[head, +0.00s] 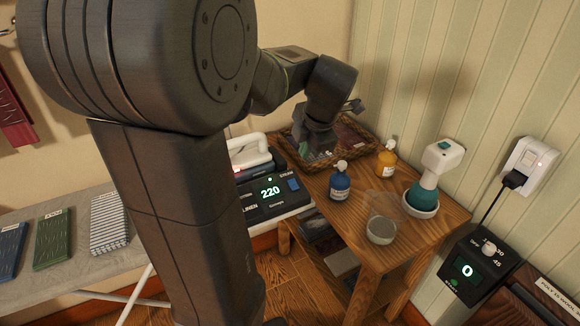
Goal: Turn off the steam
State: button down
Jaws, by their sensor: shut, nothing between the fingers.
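The ironing station's dark control panel (270,197) shows a green "220" on its display and a small green light above it. A blue rocker or button (293,184) sits at the panel's right, below the word "STEAM". I cannot tell its position. The iron (249,153), white and dark with a red glow, rests behind the panel, partly hidden by my arm. My gripper (319,151) hangs above the wooden table's back left, in front of the wicker tray, up and right of the blue button and apart from it. Its fingers are shut and empty, and their tips are hard to make out.
A wooden side table (345,222) holds a blue bottle (340,182), an amber bottle (386,162), a clear cup (381,230), a teal-and-white sprayer (428,185) and a wicker tray (363,153). A timer box (468,268) reads 0.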

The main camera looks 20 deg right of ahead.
aim_at(292, 182)
jog(key=shift+s, duration=0.15)
jog(key=shift+f, duration=0.1)
jog(key=p+x, duration=0.1)
jog(key=x, duration=1.2)
jog(key=shift+w+f+p, duration=0.2)
jog(key=shift+f+p, duration=0.15)
jog(key=shift+p, duration=0.05)
jog(key=shift+a, duration=0.1)
